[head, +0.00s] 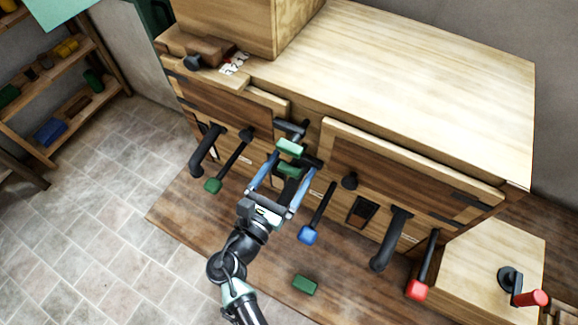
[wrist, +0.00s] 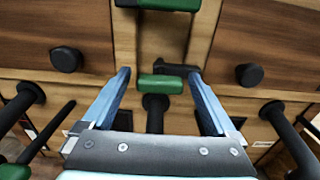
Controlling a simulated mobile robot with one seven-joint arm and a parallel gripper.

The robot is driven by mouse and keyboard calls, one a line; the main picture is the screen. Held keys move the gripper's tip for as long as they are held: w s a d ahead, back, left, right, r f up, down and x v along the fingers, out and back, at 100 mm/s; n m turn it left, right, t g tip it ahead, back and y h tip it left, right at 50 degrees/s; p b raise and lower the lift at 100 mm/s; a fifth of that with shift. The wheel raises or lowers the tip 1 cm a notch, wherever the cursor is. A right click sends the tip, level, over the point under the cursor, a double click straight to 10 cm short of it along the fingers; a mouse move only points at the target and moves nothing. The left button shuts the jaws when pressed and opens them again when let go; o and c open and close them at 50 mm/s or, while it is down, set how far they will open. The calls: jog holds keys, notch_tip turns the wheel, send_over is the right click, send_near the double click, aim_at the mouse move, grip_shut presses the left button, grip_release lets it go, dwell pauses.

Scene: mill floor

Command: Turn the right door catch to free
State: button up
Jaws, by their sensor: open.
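The right door (head: 400,165) is a dark wooden panel in a pale frame; it looks closed. A round black knob (head: 350,181) sits near its left edge and shows in the wrist view (wrist: 250,75). My gripper (head: 296,164) is open at the post between the doors. In the wrist view, a green crossbar (wrist: 160,84) on a dark stem lies between my blue fingers, with a gap each side. A second green-gripped handle (head: 290,147) is just above it. I cannot tell which part is the right door catch or how it is set.
A blue-ended lever (head: 308,234) hangs right of my gripper, a green-ended lever (head: 213,185) to its left. A thick black handle (head: 391,238) and red-ended lever (head: 418,290) are farther right. A green block (head: 305,285) lies in front. The top (head: 430,70) is mostly clear.

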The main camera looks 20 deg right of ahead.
jog(key=shift+c, duration=0.3)
jog(key=c, duration=1.3)
jog(key=m+b, duration=0.2)
jog(key=m, duration=0.1)
jog(key=shift+f, duration=0.1)
jog(key=m+b, duration=0.4)
jog(key=shift+f, duration=0.1)
jog(key=m+b, duration=0.4)
jog(key=shift+m, duration=0.3)
jog(key=shift+r+m+b, duration=0.2)
jog(key=shift+m+b, duration=0.75)
jog(key=shift+m, duration=0.15)
